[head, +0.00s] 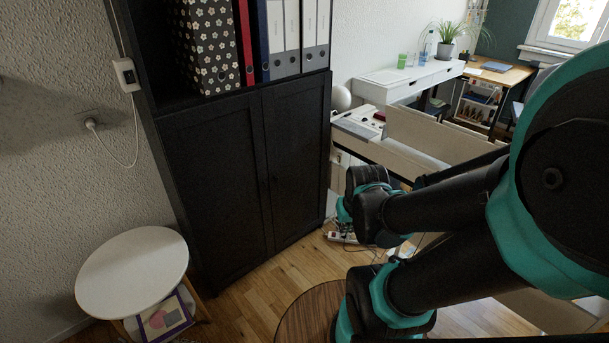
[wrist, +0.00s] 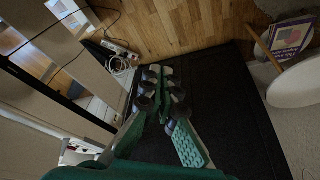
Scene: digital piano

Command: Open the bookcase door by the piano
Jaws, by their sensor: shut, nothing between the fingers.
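The black bookcase has two lower doors, a left door (head: 212,175) and a right door (head: 298,150), both closed in the head view. Two small dark knobs sit near the seam between them, hard to make out. In the wrist view the dark bookcase front (wrist: 235,110) fills the area behind and right of my gripper (wrist: 159,76). My gripper is shut and empty, its fingers pointing up in the picture. I cannot tell whether it touches the door. In the head view my arm comes from the right and ends beside the bookcase's right edge; the fingertips are not clear there.
A white round side table (head: 133,268) stands left of the bookcase. A round wooden top (head: 305,318) is low in front. Binders (head: 285,40) fill the shelf above the doors. A power strip (head: 342,238) with cables lies on the floor to the right, by the piano (head: 430,140).

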